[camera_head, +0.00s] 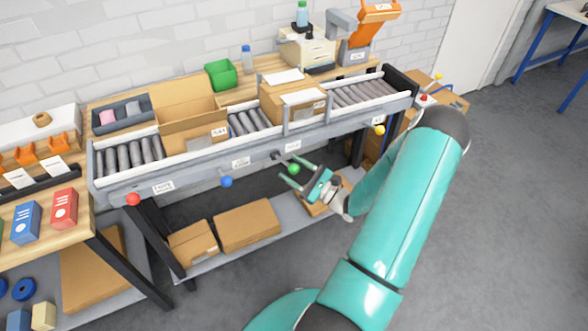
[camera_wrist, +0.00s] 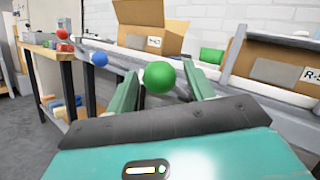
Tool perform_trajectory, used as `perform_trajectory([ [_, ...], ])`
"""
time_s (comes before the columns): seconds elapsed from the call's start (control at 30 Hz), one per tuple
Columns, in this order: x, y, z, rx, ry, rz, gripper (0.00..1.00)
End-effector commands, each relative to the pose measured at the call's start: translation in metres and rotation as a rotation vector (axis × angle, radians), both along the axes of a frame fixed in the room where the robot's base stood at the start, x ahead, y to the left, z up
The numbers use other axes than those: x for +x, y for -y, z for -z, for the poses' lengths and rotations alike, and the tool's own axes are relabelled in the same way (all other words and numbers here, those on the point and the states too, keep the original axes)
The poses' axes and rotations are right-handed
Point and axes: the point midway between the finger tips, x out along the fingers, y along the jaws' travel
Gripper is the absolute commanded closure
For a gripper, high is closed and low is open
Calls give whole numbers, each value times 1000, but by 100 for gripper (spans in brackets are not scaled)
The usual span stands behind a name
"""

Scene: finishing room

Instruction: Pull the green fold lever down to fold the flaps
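The green fold lever's round knob (camera_head: 293,169) sticks out below the conveyor's front rail, near its middle. In the wrist view the knob (camera_wrist: 160,76) is between my fingers, with a gap showing on each side. My gripper (camera_head: 289,173) is open, its fingers pointing at the lever. I cannot tell how deep the knob sits between the fingertips. The lever's rod is mostly hidden behind the knob in the wrist view. An open carton (camera_head: 190,128) with raised flaps stands on the rollers at left. Another carton (camera_head: 300,97) sits by the metal frame above the lever.
A blue knob (camera_head: 226,181) and a red knob (camera_head: 133,199) hang along the rail to the left, a yellow knob (camera_head: 379,130) to the right. Flat cartons (camera_head: 247,225) lie on the lower shelf. The floor in front (camera_head: 500,220) is clear.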

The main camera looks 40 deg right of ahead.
Motion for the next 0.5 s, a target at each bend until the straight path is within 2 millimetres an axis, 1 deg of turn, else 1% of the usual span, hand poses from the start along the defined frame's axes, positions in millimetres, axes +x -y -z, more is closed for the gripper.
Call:
perform_trajectory([
  [0.27,-2,1,0,0,2,1,47],
  [0.37,-9,4,3,-1,3,2,47],
  [0.5,-31,12,10,0,2,4,47],
])
